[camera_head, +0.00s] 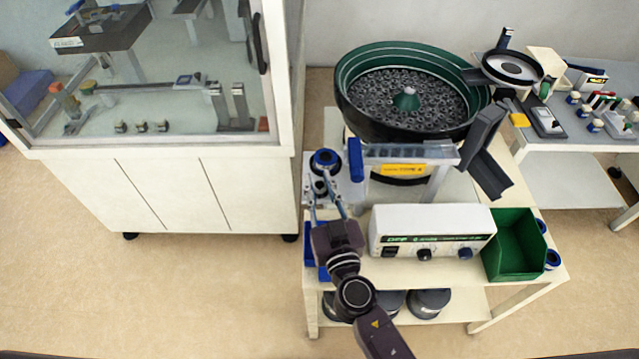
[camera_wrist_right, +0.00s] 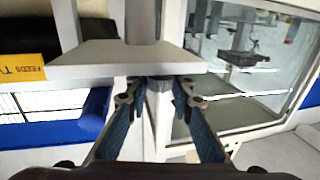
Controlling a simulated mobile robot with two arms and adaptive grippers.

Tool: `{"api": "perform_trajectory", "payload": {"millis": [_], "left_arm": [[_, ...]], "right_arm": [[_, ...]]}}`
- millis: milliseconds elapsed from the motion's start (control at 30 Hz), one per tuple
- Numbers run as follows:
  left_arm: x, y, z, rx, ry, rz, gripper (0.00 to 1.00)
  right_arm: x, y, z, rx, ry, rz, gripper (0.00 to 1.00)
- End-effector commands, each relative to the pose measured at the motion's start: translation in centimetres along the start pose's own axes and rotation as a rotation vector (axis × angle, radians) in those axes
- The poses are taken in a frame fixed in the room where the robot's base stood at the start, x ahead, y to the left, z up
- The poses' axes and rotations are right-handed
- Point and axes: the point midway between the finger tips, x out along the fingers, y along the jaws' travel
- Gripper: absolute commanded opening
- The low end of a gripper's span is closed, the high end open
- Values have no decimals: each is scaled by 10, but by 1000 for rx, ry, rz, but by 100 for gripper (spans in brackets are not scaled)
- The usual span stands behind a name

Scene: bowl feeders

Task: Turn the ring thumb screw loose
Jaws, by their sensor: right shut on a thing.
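My right gripper (camera_head: 327,200) reaches up from the front of the feeder table to a small stand topped by a blue ring-shaped part (camera_head: 326,160). In the right wrist view its two blue-padded fingers (camera_wrist_right: 159,92) close from both sides on a small dark grey knob, the ring thumb screw (camera_wrist_right: 160,84), under the edge of a grey plate (camera_wrist_right: 110,60). A grey post (camera_wrist_right: 143,20) rises from the plate. The fingers cover much of the screw, so its turn angle cannot be told. My left gripper is not in view.
The green bowl feeder (camera_head: 350,85) stands behind, on the feeder table. A white control box (camera_head: 432,230) and a green bin (camera_head: 515,247) are right of my arm. A glass-fronted cabinet (camera_head: 200,190) stands close on the left. Open floor lies in front.

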Motion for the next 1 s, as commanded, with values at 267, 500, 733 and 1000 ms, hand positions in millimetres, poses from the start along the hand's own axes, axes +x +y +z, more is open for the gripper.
{"api": "perform_trajectory", "payload": {"millis": [267, 500, 733, 1000], "left_arm": [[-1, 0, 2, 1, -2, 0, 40], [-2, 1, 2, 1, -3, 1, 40], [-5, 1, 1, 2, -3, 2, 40], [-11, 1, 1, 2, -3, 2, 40]], "right_arm": [[0, 1, 0, -1, 0, -32, 0], [0, 1, 0, 0, 0, -109, 0], [0, 1, -1, -2, 1, -201, 0], [0, 2, -1, -4, 0, -316, 0]]}}
